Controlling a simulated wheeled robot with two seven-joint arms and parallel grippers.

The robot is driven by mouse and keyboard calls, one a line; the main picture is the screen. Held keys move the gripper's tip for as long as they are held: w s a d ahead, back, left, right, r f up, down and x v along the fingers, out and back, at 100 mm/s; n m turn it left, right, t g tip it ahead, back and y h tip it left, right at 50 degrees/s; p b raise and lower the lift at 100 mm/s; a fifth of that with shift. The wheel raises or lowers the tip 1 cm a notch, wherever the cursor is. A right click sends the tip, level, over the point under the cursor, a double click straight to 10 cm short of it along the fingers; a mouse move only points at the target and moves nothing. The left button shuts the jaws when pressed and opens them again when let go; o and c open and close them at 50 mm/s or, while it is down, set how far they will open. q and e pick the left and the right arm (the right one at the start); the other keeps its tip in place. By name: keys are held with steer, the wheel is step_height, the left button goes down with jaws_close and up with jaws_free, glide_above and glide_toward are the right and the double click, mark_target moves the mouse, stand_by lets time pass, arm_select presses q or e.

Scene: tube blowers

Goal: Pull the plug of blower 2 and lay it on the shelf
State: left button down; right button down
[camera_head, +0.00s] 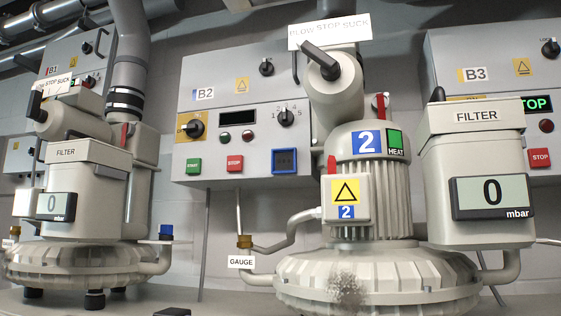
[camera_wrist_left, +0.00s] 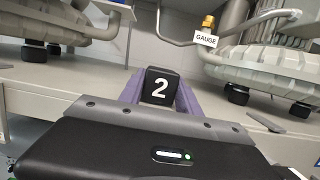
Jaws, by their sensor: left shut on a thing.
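A black plug marked with a white 2 (camera_wrist_left: 160,88) is between the purple fingers of my left gripper (camera_wrist_left: 160,98), which is shut on it. In the wrist view the plug shows against the front of the pale shelf (camera_wrist_left: 75,82); I cannot tell whether it touches it. A small dark shape (camera_head: 172,312) at the bottom edge of the head view may be the plug's top. Blower 2 (camera_head: 372,190) stands on the right of the head view. The blue-framed socket (camera_head: 284,161) on the B2 box shows no plug in it. My right gripper is not in view.
Blower 1 (camera_head: 85,170) stands at the left. A brass fitting (camera_head: 243,241) with a GAUGE label sits on a pipe between the blowers. A flat dark piece (camera_wrist_left: 265,122) lies near the shelf's front edge at right. The shelf between the blowers looks clear.

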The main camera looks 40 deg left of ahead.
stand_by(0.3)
arm_select(q)
steer(key=c, duration=0.8)
jaws_free()
steer(key=shift+o, duration=0.2)
steer(key=shift+s, duration=0.1)
steer(key=p+v, duration=0.1)
steer(key=v, duration=0.6)
steer(key=shift+s+f+p, duration=0.2)
steer(key=shift+s+p, duration=0.1)
steer(key=shift+s+d, duration=0.1)
steer(key=shift+d, duration=0.1)
